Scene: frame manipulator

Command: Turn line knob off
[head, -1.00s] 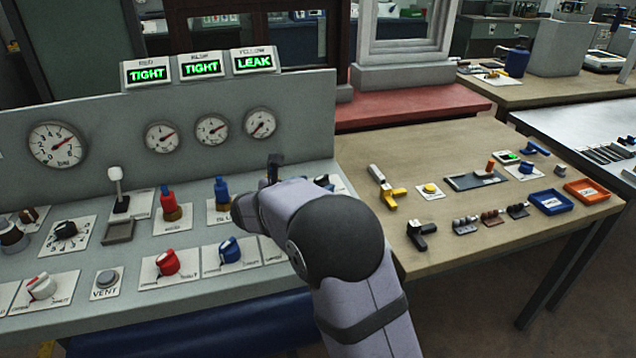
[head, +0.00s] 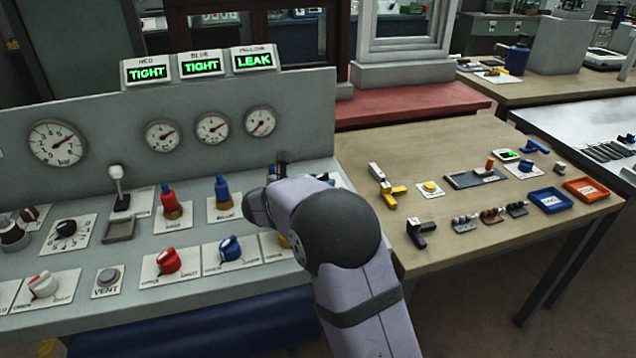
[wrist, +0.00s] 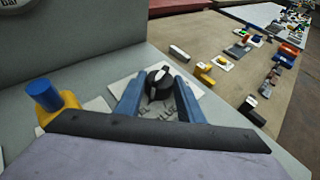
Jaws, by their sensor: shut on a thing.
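In the wrist view, my gripper (wrist: 158,92) has its two blue fingers on either side of a black knob (wrist: 159,80) with a white pointer line. It is shut on this knob, which sits on a white labelled plate (wrist: 120,86). The label is too small to read, so I cannot confirm that this is the line knob. In the head view, my arm hides the gripper's fingers and most of the knob. Another black knob (head: 66,228) stands on a plate at the left of the panel.
The signs read TIGHT (head: 148,72), TIGHT (head: 202,66) and LEAK (head: 253,60). Red (head: 171,204) and blue (head: 222,191) valves stand left of my arm, with red (head: 168,261) and blue (head: 230,249) knobs in front. A wooden table (head: 440,150) with small parts adjoins the panel's right side.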

